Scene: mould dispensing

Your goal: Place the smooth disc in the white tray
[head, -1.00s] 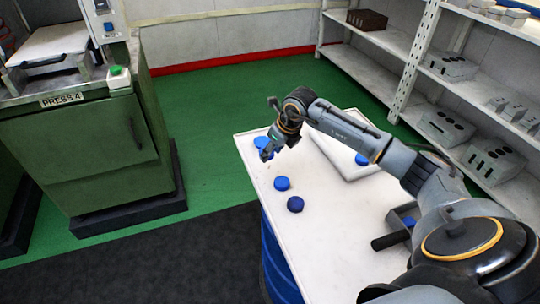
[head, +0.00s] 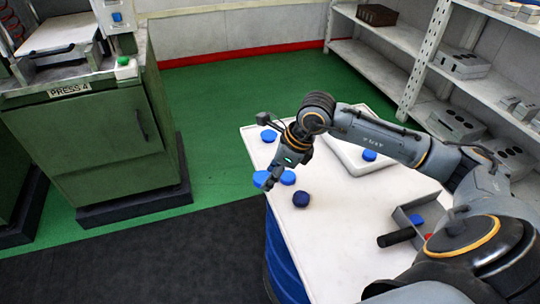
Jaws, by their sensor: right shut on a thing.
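My right gripper (head: 272,180) points down over the left part of the white table and is shut on a blue disc (head: 261,179) near the table's left edge. A second blue disc (head: 288,177) lies just right of it, and a darker blue, rounder piece (head: 301,200) lies nearer. Another blue disc (head: 269,135) lies at the far left corner. The white tray (head: 338,155) is behind my right arm, which hides part of it; a blue disc (head: 369,156) is in it. The surface texture of the held disc is too small to tell. My left gripper is not in view.
A grey open-topped container (head: 405,218) with a dark handle holds a blue piece (head: 417,221) and a red piece (head: 428,237) at the table's right. Shelves with grey blocks (head: 462,62) stand at right, a green press (head: 85,140) at left. The table's front is clear.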

